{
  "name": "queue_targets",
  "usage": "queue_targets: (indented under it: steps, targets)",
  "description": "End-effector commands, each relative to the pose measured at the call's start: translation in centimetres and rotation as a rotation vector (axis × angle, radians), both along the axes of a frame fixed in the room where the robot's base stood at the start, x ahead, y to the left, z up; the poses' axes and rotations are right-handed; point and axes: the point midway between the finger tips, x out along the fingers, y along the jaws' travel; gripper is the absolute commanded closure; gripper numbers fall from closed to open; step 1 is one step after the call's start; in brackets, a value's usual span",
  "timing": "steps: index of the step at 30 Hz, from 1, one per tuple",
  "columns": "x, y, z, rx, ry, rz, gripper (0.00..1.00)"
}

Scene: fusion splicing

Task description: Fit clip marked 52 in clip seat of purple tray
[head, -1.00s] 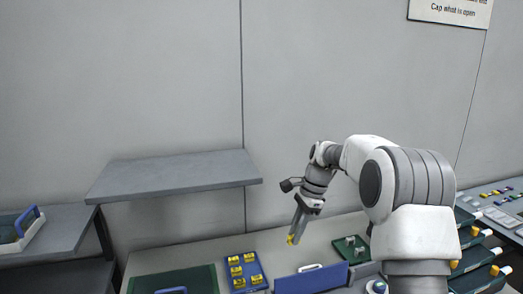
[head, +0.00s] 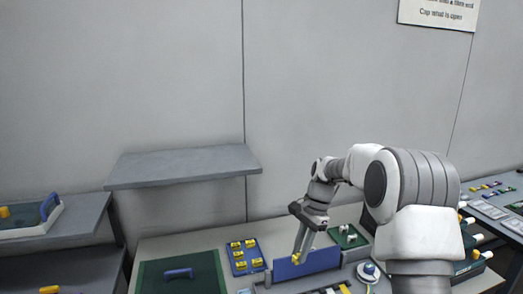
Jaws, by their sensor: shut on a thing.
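My gripper (head: 297,256) is shut on a small yellow clip (head: 295,259), at the lower middle of the head view. The clip's marking is too small to read. The gripper points down, in front of or just above a blue-violet upright panel (head: 322,261); I cannot tell if they touch. A blue-violet holder (head: 236,256) with several yellow clips lies on the table to the left. No tray that I can clearly tell as the purple one shows, and no clip seat can be made out.
A dark green mat (head: 205,283) with a blue handle (head: 178,273) lies at left. A small green tray (head: 340,244) with pale parts is behind the gripper, to the right. A grey shelf (head: 185,166) hangs on the wall. More yellow parts lie at the bottom edge.

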Motion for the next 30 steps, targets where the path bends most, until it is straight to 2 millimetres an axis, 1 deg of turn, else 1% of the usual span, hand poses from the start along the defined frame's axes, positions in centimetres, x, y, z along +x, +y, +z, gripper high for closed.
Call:
queue_targets:
  steps: [1, 9, 15, 18, 21, 30]
  targets:
    - [-1.1, -0.4, -0.6, 0.001, 0.006, 0.079, 1.00]
    - [-6.6, -2.2, -4.5, 0.001, 0.005, 0.573, 1.00]
    - [-10.1, -3.1, -6.3, 0.001, 0.003, 0.872, 1.00]
    - [-11.1, -3.4, -6.8, 0.001, 0.001, 0.959, 1.00]
    - [-11.5, -3.5, -7.1, 0.001, -0.001, 1.003, 1.00]
    - [-11.6, -3.6, -7.2, 0.001, -0.002, 1.014, 1.00]
